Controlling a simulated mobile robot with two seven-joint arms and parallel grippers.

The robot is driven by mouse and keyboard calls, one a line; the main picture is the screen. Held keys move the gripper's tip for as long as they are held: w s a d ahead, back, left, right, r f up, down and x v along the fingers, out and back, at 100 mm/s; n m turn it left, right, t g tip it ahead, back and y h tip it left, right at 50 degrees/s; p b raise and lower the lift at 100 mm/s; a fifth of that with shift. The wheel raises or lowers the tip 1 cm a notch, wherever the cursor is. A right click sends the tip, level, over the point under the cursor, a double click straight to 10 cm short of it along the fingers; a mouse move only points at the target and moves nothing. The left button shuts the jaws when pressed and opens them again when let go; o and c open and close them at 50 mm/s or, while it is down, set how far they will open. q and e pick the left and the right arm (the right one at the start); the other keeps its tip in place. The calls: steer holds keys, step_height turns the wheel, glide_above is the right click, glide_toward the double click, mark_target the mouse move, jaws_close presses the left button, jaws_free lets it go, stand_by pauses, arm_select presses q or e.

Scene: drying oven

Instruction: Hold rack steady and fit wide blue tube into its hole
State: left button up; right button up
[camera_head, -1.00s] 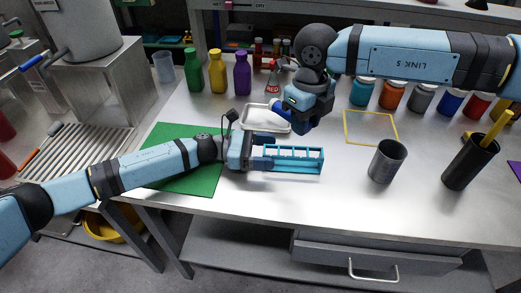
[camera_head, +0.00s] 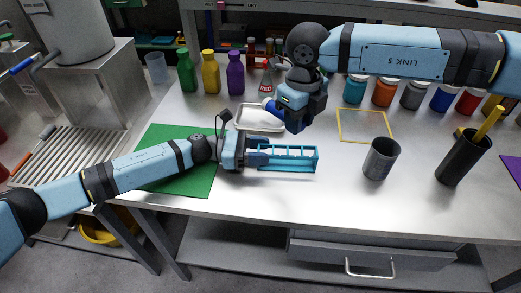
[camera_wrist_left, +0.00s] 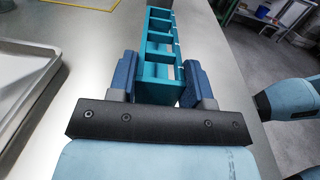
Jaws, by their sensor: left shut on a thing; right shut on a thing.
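The teal rack (camera_head: 300,158), an open frame with several holes, lies on the metal table right of the green mat. My left gripper (camera_head: 262,157) is shut on its left end; the left wrist view (camera_wrist_left: 160,85) shows a finger on each side of the rack (camera_wrist_left: 160,42). My right gripper (camera_head: 290,122) is above the table, behind the rack and apart from it. It is shut on the wide blue tube (camera_head: 268,104), whose blue end sticks out to the left, tilted, over the white tray. The rest of the tube is hidden by the gripper.
The white tray (camera_head: 261,127) lies behind the rack. A grey cup (camera_head: 381,160) and a black pen holder (camera_head: 462,162) stand to the right. A yellow square outline (camera_head: 362,140) and the green mat (camera_head: 190,185) are on the table. Bottles and jars line the back.

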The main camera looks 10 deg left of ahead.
steer(key=s+a+f+n+y, duration=0.1)
steer(key=s+a+n+y, duration=0.2)
steer(key=a, duration=0.4)
steer(key=s+a+n+y, duration=0.1)
steer(key=s+a+n, duration=0.3)
steer(key=s+a, duration=0.15)
steer(key=a+r+n+y, duration=0.1)
steer(key=a+r+y, duration=0.4)
steer(key=a+r, duration=0.1)
steer(key=w+d+f+m+t+y, duration=0.2)
steer(key=w+d+m+t, duration=0.65)
steer(key=t, duration=0.25)
steer(key=w+d+f+m+t+h, duration=0.2)
steer(key=d+f+m+t+h, duration=0.3)
steer(key=d+f+t, duration=0.1)
steer(key=shift+d+f+m, duration=0.35)
steer(key=shift+d+f, duration=0.15)
steer(key=shift+f, duration=0.2)
steer(key=shift+s, duration=0.1)
